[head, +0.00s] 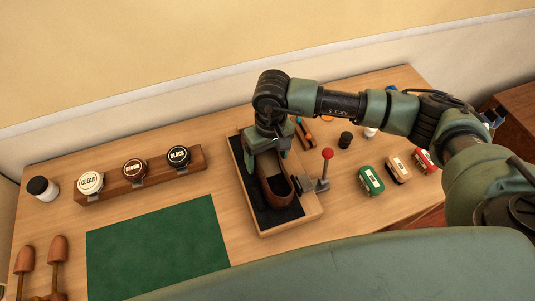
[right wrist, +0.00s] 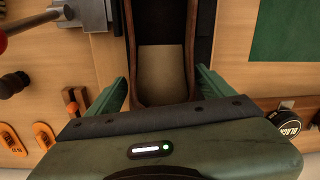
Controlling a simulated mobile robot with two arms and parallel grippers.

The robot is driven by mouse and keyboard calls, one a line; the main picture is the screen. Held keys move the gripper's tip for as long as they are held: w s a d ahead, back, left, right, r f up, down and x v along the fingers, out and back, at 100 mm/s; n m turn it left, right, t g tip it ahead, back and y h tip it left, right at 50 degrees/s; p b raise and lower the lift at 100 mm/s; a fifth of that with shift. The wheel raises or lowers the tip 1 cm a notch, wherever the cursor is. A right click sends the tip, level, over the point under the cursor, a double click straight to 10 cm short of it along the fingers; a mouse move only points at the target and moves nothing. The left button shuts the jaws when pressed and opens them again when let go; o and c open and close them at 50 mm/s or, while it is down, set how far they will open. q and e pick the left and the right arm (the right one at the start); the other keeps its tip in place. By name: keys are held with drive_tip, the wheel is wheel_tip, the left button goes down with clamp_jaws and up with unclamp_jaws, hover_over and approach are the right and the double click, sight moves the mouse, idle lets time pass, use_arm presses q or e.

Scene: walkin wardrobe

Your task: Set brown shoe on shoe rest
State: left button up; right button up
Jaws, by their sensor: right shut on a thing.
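The brown shoe (head: 278,192) lies lengthwise over the black-lined wooden shoe rest (head: 263,232). Its open top faces up, with the rounded end toward the front. My right gripper (head: 268,163) reaches down over the shoe's far end and is shut on it. In the right wrist view the green fingers (right wrist: 162,88) stand on either side of the shoe (right wrist: 135,70), whose pale insole shows. The gripper hides part of the shoe in the head view. I cannot tell whether the sole touches the lining. My left gripper is not in view.
A red-knobbed lever clamp (head: 325,170) stands at the rest's right side. A rack of labelled polish tins (head: 134,170) and a green mat (head: 158,248) are to the left. Shoe trees (head: 57,265) lie front left. Green, tan and red items (head: 397,168) sit at right.

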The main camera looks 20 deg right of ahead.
sight(269, 161)
drive_tip(key=shift+f+b, duration=0.15)
drive_tip(key=shift+b, duration=0.15)
drive_tip(key=o, duration=1.7)
drive_tip(key=shift+r+p, duration=0.3)
drive_tip(key=shift+p, duration=0.1)
drive_tip(key=shift+d+r+b, duration=0.15)
drive_tip(key=shift+r+b, duration=0.85)
drive_tip(key=shift+r, duration=1.95)
drive_tip(key=shift+d+r+b, duration=0.1)
drive_tip(key=shift+r+b, duration=0.9)
drive_tip(key=shift+r, duration=1.95)
